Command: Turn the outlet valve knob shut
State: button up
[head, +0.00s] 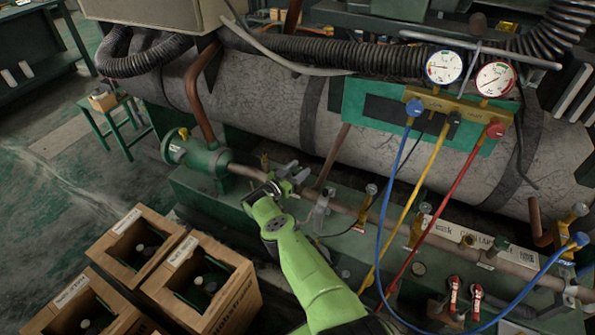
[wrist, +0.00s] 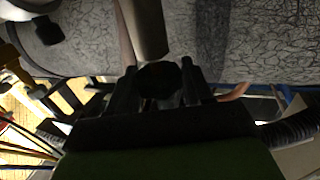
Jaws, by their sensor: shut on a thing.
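My green arm reaches up from the bottom of the head view to the long pipe, and my gripper (head: 284,178) is at the pipe, right of the green cylindrical housing (head: 200,158). In the wrist view, the two dark fingers of my gripper (wrist: 161,85) stand on either side of a dark round knob (wrist: 159,76), which I take to be the outlet valve knob. The gripper is shut on it. In the head view the gripper hides the knob. The wrist view is dark, so the knob's turned position cannot be told.
Gauges (head: 444,67) with blue, yellow and red hoses hang at the right. A large grey insulated tank (head: 270,110) lies behind the pipe. A small green stool (head: 115,115) stands upper left.

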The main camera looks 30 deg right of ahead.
jog(key=shift+f, duration=0.1)
dwell(0.3)
jog(key=o, duration=1)
jog(key=shift+c, duration=0.2)
jog(key=shift+a+p, duration=0.35)
jog(key=p+v, duration=0.4)
jog(key=v, duration=1.1)
jog(key=shift+s, duration=0.2)
jog(key=shift+w, duration=0.1)
